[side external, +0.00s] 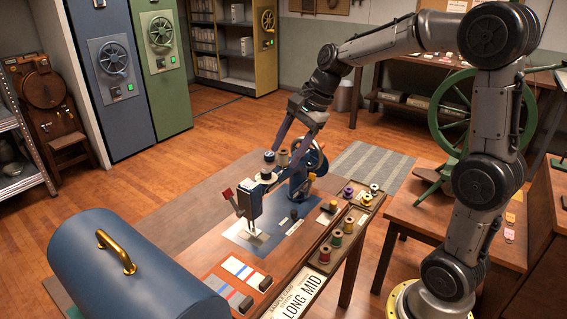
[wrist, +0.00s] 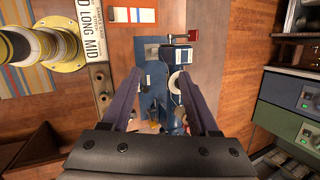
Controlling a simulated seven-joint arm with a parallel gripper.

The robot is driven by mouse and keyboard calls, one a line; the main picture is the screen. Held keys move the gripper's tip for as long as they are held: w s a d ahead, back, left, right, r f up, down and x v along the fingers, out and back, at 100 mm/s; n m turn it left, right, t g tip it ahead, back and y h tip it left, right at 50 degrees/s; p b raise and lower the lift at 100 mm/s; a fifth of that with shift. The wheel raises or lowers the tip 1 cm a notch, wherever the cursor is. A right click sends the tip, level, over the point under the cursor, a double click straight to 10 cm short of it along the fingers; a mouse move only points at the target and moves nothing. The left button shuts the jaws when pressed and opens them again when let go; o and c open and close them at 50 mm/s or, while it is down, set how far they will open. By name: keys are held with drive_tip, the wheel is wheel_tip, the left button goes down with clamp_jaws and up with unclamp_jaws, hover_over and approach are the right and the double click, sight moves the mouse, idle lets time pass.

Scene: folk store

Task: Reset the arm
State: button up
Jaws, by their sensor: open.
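My gripper (side external: 277,168) hangs from the arm over the blue sewing machine (side external: 250,205), its two long dark fingers apart and pointing down. In the wrist view my gripper (wrist: 160,76) has its fingers spread on either side of the machine's body, with nothing seen held between them. The sewing machine (wrist: 178,55) lies below, with a red part at its head and a pale round spool (wrist: 180,82) near the right finger. Whether the fingers touch the machine cannot be told. The arm reaches out from its base at the right, bent at the elbow.
A wooden tray (side external: 316,266) of coloured thread spools lies along the table's right side. A blue cover with a brass handle (side external: 117,252) stands at the front left. Stripe cards (side external: 238,277) lie in front of the machine. A green wheel (side external: 455,110) stands behind the arm.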

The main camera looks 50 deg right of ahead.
drive_tip(key=s+a+r+n+t, duration=0.2)
drive_tip(key=s+a+r+n, duration=0.5)
drive_tip(key=s, duration=0.4)
drive_tip(key=s+f+n+h, duration=0.2)
drive_tip(key=s+f+n, duration=0.5)
drive_tip(key=s+n, duration=0.5)
drive_tip(key=shift+d+f+g+h, duration=0.15)
drive_tip(key=shift+d+g+h, duration=0.15)
drive_tip(key=shift+o, duration=0.2)
idle(1.7)
